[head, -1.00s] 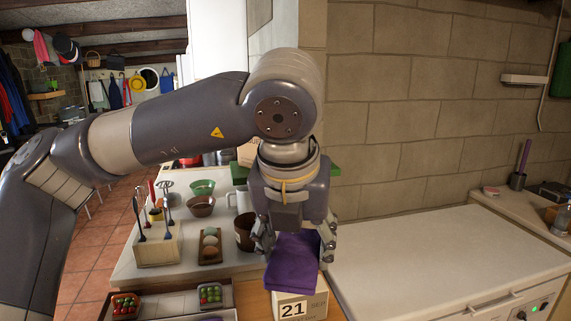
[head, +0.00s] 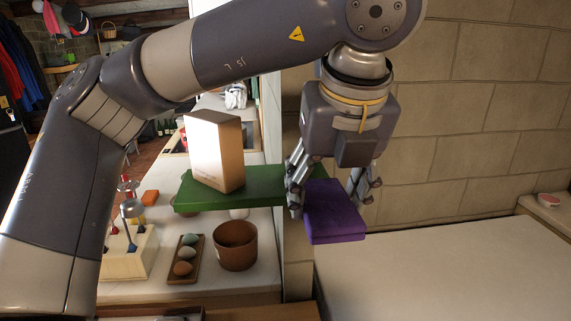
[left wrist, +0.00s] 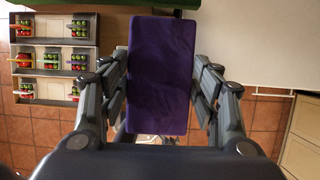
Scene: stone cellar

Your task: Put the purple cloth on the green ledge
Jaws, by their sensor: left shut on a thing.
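The purple cloth (head: 335,212) is a folded, flat rectangular pad. My left gripper (head: 333,197) is shut on it and holds it in the air, at the right end of the green ledge in the head view. The cloth also fills the middle of the left wrist view (left wrist: 160,75), between the fingers (left wrist: 160,100). The green ledge (head: 265,196) is a flat board above the counter. Its right end is partly hidden behind the gripper. I cannot tell whether cloth and ledge touch. My right gripper is not in view.
A tan box (head: 213,150) stands on the left part of the ledge. Below are a brown pot (head: 236,246), an egg tray (head: 185,259) and a utensil holder (head: 130,255). A stone wall (head: 480,120) rises behind.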

